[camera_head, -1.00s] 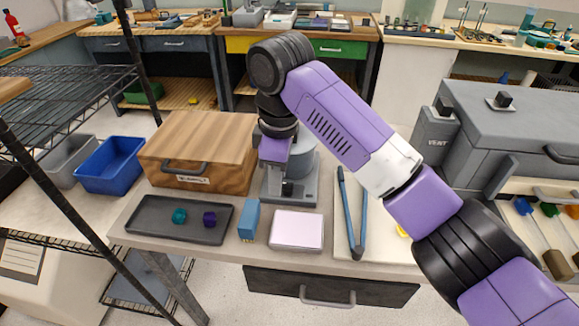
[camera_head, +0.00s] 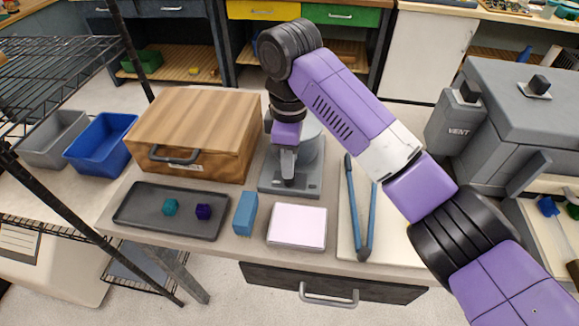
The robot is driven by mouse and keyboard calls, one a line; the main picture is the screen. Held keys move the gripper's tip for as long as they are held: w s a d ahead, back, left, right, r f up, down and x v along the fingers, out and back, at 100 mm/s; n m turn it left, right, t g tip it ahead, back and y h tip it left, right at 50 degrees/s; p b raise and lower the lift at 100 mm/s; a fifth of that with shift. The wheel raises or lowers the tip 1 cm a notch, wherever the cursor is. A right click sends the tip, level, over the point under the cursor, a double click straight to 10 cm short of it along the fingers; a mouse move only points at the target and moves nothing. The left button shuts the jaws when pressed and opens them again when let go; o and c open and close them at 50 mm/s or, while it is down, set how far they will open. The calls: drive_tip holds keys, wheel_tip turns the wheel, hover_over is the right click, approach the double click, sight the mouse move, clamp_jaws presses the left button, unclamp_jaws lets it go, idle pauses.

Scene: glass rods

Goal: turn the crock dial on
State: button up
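The crock (camera_head: 312,145) is a grey round vessel on a flat grey base (camera_head: 307,189), on the bench just right of the wooden box. My gripper (camera_head: 288,174) points down in front of the vessel, over the base's front part. It hides much of the crock. A small dark mark shows on the base's front right, but I cannot make out the dial or its setting. The fingers look narrow and overlap from this angle, so I cannot tell whether they are open, shut or touching anything.
Left of the crock stands a wooden box (camera_head: 230,110) with a handle. In front lie a dark tray (camera_head: 140,215) with two small pieces, a blue block (camera_head: 246,213), a pale pad (camera_head: 297,225) and blue-handled tongs (camera_head: 353,205). A grey vent unit (camera_head: 515,120) stands at right.

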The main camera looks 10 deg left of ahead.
drive_tip(key=shift+f, duration=1.35)
clamp_jaws()
